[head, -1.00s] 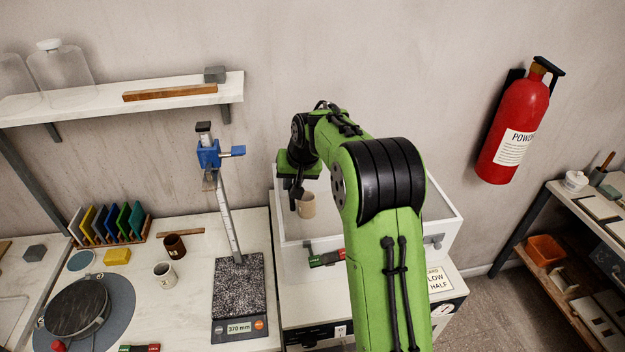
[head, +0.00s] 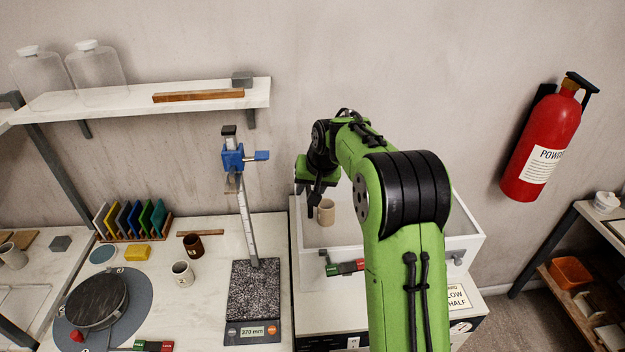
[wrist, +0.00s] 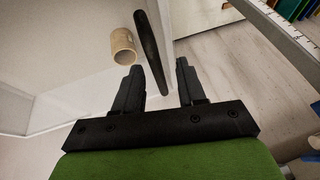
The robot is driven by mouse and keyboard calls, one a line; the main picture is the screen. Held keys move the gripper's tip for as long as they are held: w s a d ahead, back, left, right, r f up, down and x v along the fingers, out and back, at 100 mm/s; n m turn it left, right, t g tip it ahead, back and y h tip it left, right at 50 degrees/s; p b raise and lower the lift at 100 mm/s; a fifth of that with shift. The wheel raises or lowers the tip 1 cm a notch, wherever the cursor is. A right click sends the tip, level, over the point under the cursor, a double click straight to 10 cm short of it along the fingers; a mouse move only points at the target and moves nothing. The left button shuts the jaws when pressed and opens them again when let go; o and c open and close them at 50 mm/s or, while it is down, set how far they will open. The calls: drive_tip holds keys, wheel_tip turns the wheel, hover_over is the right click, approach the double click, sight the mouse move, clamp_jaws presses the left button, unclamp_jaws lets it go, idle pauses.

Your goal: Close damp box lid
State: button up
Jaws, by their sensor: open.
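The damp box (head: 468,240) is a white-rimmed box right of the counter. A beige cup (head: 326,213) shows inside it, and also in the wrist view (wrist: 123,46). My gripper (head: 315,200) is at the box's left side, partly hidden by my arm. In the wrist view my gripper (wrist: 158,68) is open, its two fingers apart. A dark bar-shaped handle (wrist: 151,45) lies between the fingertips in the picture, beside a pale panel edge; I cannot tell whether they touch it. The lid is hard to make out in the head view.
A height gauge (head: 243,205) on a speckled base stands left of the box. A wall shelf (head: 130,101) hangs at upper left. A red extinguisher (head: 541,145) is on the right wall.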

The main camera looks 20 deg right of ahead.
drive_tip(key=v, duration=1.5)
drive_tip(key=shift+r+p, duration=0.2)
drive_tip(key=shift+p, duration=0.25)
drive_tip(key=shift+a, duration=0.15)
drive_tip(key=s+a+n+b, duration=0.1)
drive_tip(key=s+a, duration=0.2)
drive_tip(key=s, duration=0.5)
drive_tip(key=s+a+n+b, duration=0.1)
drive_tip(key=s+a, duration=0.2)
drive_tip(key=s, duration=0.4)
drive_tip(key=s+f+n+h+b, duration=0.1)
drive_tip(key=s+f, duration=0.8)
drive_tip(key=s, duration=0.6)
drive_tip(key=shift+a+f+t, duration=0.3)
drive_tip(key=shift+a+f, duration=0.05)
drive_tip(key=shift+a, duration=0.05)
